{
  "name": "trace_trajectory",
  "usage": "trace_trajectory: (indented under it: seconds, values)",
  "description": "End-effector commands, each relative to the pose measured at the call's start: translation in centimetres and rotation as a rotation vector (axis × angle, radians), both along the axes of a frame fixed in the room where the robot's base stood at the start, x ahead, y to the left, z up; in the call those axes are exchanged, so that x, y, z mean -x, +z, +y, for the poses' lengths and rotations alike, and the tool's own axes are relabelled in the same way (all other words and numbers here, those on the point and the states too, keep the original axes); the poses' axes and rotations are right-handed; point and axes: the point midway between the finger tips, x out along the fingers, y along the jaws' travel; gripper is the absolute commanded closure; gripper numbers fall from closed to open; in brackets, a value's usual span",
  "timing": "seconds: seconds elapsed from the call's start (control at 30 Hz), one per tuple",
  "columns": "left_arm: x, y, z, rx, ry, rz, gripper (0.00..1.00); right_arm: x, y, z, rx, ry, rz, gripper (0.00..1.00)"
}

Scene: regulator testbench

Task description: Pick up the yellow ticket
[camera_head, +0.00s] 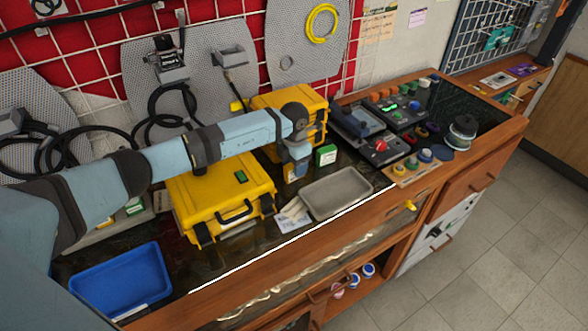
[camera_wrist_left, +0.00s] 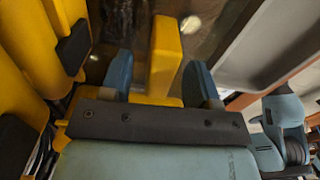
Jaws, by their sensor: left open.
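My left gripper (camera_head: 293,176) points down between the yellow cases and the grey tray in the head view. In the left wrist view its two blue fingers (camera_wrist_left: 158,82) are apart, so it is open. A yellow block-like piece (camera_wrist_left: 165,52) shows between the fingers; I cannot see whether they touch it. It may be the yellow ticket, but I cannot confirm that. In the head view the gripper largely hides that spot. My right gripper is not in view.
Yellow cases stand at the left (camera_head: 222,195) and behind (camera_head: 310,120). A grey tray (camera_head: 338,191) is close at the right, a green-and-white box (camera_head: 326,155) behind it. A blue bin (camera_head: 120,282) is front left; control boxes (camera_head: 381,147) are farther right.

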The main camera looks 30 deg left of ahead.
Motion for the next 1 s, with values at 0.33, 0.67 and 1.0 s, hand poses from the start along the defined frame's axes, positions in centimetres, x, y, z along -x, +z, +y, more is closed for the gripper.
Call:
trace_trajectory:
  seconds: [0.33,0.67,1.0]
  values:
    - [0.0,-0.7,0.0,0.0,-0.001,-0.001,0.61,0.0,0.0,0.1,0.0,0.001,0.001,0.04]
    - [0.0,-0.7,0.0,0.0,-0.001,-0.001,0.98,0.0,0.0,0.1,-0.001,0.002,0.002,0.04]
    - [-0.1,0.8,0.0,0.0,0.0,-0.003,0.98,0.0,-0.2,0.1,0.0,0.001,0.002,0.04]
